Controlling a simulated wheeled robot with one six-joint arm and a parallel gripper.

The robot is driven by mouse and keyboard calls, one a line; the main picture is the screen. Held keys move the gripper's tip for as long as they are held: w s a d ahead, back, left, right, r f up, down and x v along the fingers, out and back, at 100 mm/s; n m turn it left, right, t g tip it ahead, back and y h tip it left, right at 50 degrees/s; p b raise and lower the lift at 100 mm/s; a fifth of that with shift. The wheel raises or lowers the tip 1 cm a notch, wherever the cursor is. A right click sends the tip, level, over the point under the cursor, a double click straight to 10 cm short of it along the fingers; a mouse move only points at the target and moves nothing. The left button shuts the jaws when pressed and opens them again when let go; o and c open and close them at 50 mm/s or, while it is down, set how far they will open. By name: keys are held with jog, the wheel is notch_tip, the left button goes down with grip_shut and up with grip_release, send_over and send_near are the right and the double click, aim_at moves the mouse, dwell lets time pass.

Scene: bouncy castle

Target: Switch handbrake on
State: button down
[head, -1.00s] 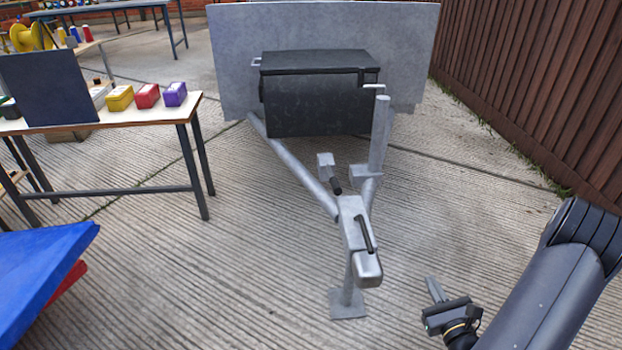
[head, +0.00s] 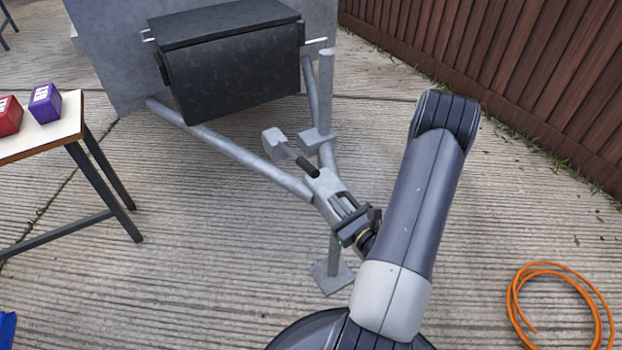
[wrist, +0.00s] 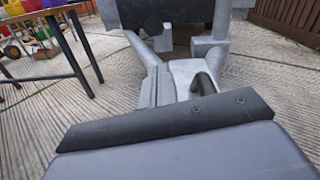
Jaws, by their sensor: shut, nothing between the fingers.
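The handbrake lever, with its black grip (head: 308,167), rises from a grey bracket on the trailer's drawbar in the head view. It slants down towards the hitch end. The silver coupling head (head: 326,186) is just in front of the grip, partly covered by my gripper (head: 340,203). My gripper is shut and empty, over or beside the coupling, a short way nearer than the brake grip. I cannot tell whether it touches the coupling. In the wrist view my gripper (wrist: 153,88) shows beside the grey coupling (wrist: 183,75) and its black handle (wrist: 206,83).
A black box (head: 235,65) sits on the trailer behind the drawbar. An upright grey post (head: 326,95) stands right of the lever. A table (head: 55,128) with coloured boxes is left, a wooden fence (head: 530,75) right. An orange hose (head: 512,300) lies on the open ground.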

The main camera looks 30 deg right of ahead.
jog(key=w+b, duration=0.1)
jog(key=w, duration=0.9)
jog(key=shift+a, duration=0.45)
